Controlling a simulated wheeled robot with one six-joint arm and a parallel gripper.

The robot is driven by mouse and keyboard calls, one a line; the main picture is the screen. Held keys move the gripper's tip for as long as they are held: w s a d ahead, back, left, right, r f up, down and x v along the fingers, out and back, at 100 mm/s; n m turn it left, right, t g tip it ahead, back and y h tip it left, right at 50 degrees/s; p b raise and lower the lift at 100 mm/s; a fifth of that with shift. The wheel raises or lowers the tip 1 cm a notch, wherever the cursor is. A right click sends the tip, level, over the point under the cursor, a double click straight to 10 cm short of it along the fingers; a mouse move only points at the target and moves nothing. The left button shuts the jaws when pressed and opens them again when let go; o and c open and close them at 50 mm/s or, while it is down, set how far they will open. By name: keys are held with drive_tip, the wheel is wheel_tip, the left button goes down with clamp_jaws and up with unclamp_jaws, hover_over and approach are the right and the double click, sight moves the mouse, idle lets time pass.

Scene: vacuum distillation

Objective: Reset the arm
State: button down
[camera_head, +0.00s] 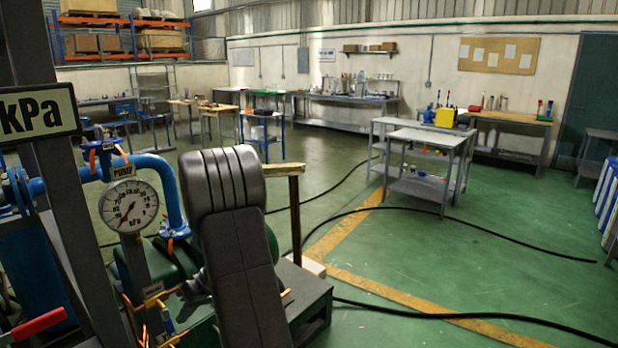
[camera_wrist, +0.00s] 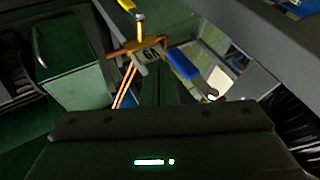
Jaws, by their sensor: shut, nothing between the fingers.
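My arm rises in the front of the head view, its dark grey links covering part of the pump equipment. My gripper shows in the wrist view (camera_wrist: 160,80), its dark fingers together and empty above the pump equipment. In the head view it is mostly hidden behind my arm. Near the fingers in the wrist view are an orange fitting with a label (camera_wrist: 150,54) and a blue handle (camera_wrist: 185,66). I cannot tell how far apart they are from the fingers.
A pressure gauge (camera_head: 128,205) and a blue pipe (camera_head: 170,190) stand close left of my arm. A dark post with a kPa sign (camera_head: 38,110) is further left. Black hoses (camera_head: 470,228) cross the green floor.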

drive_tip(key=shift+s+a, duration=0.35)
drive_tip(key=shift+s, duration=0.1)
drive_tip(key=shift+d, duration=0.1)
